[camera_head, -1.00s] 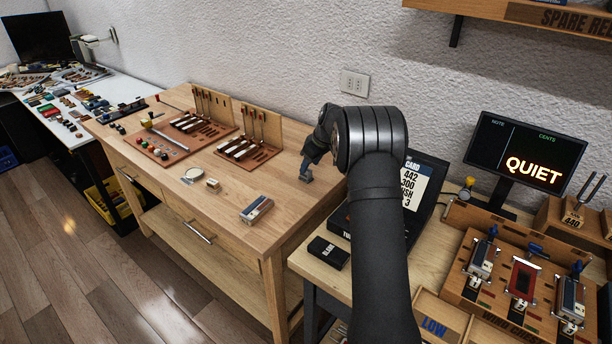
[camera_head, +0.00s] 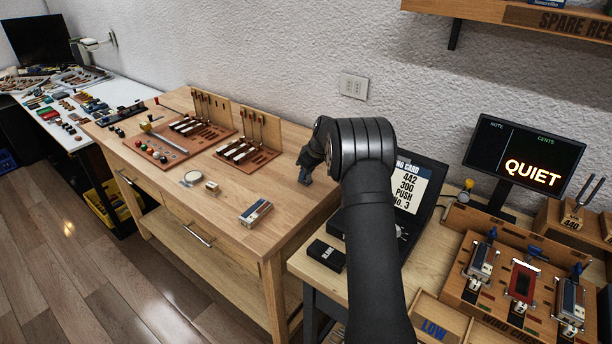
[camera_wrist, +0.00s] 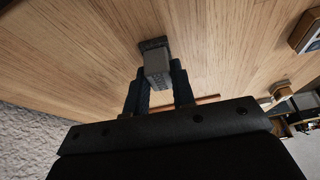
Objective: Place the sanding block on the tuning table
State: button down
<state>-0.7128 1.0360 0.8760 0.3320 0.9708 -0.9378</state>
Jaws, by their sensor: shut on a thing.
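My gripper (camera_head: 307,170) is over the right end of the wooden workbench (camera_head: 240,225), pointing down. In the wrist view my gripper (camera_wrist: 156,78) is shut on a small grey block (camera_wrist: 157,62), which looks like the sanding block. The block shows between the two dark fingers, with a dark patch at its far end. I cannot tell whether it touches the bench top. The table with the tuner display (camera_head: 525,152), likely the tuning table (camera_head: 384,278), stands to the right of the bench. My arm hides part of it.
On the right table are a black eraser-like block (camera_head: 327,254), an open black case and a wooden rack (camera_head: 500,290) of reeds.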

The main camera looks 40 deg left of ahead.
aim_at(310, 173)
jog(key=shift+r, duration=0.6)
jog(key=v, duration=0.3)
jog(key=shift+w+r, duration=0.25)
jog(key=shift+r, duration=0.2)
jog(key=w+d+r+m+t, duration=0.1)
jog(key=w+d+r+m, duration=0.2)
jog(key=d+r, duration=0.6)
jog(key=w+d+r+m+t, duration=0.15)
jog(key=d+r+m, duration=0.25)
jog(key=d+r, duration=0.55)
jog(key=s+d+f+m+t+h, duration=0.1)
jog(key=s+d+m, duration=0.15)
jog(key=d, duration=1.15)
jog(key=s+d+m+h, duration=0.15)
jog(key=d+m, duration=0.25)
jog(key=d, duration=1)
jog(key=s+d+f+m+t+h, duration=0.15)
jog(key=d+m, duration=0.25)
jog(key=d, duration=0.9)
jog(key=a, duration=0.6)
jog(key=shift+r+g, duration=0.3)
jog(key=shift+g, duration=0.1)
